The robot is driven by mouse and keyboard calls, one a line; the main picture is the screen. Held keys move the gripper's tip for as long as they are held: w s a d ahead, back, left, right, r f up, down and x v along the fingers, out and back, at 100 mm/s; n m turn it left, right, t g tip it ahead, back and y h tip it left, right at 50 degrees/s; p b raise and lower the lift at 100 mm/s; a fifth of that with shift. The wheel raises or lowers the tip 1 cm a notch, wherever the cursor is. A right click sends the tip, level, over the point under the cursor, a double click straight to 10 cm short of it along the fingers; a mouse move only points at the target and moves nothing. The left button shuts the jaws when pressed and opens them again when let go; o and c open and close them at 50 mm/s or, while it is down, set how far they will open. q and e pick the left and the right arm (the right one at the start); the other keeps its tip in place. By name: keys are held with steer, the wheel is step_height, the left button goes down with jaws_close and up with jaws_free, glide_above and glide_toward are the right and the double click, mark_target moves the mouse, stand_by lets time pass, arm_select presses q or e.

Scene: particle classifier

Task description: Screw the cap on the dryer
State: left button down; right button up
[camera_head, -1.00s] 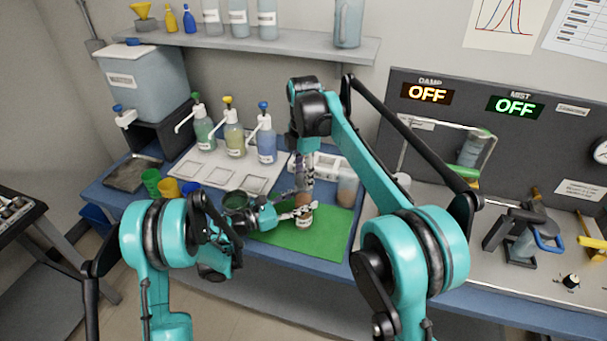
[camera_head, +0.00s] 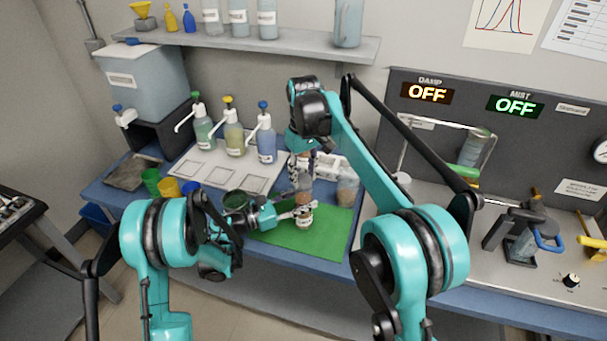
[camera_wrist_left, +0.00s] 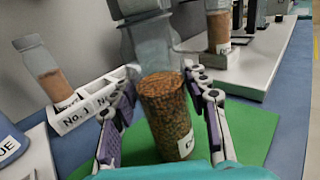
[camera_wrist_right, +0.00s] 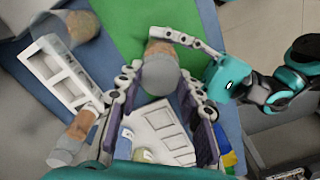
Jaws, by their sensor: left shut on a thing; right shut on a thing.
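The dryer is a clear tube of brown granules (camera_wrist_left: 168,115), upright over the green mat (camera_head: 275,240); it also shows in the head view (camera_head: 304,180). My left gripper (camera_head: 305,211) is shut around its lower part from the side. My right gripper (camera_wrist_right: 160,110) points down from above and is shut on the grey cap (camera_wrist_right: 160,75) at the tube's top. The cap lines up with the tube. I cannot tell how tightly they are joined, as the fingers partly hide the join.
A white rack (camera_wrist_right: 65,75) stands beside the mat with other granule tubes (camera_wrist_left: 45,75). Pump bottles (camera_head: 265,140) stand on a white tray behind. A grey panel station (camera_head: 500,130) with a clamp is at the right. The mat's front right is clear.

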steer(key=m, duration=0.9)
steer(key=shift+m, duration=0.4)
steer(key=m, duration=0.4)
steer(key=shift+m, duration=0.4)
steer(key=m, duration=0.3)
steer(key=o, duration=1.4)
step_height(320, 180, up, 12)
steer(key=shift+f, duration=0.1)
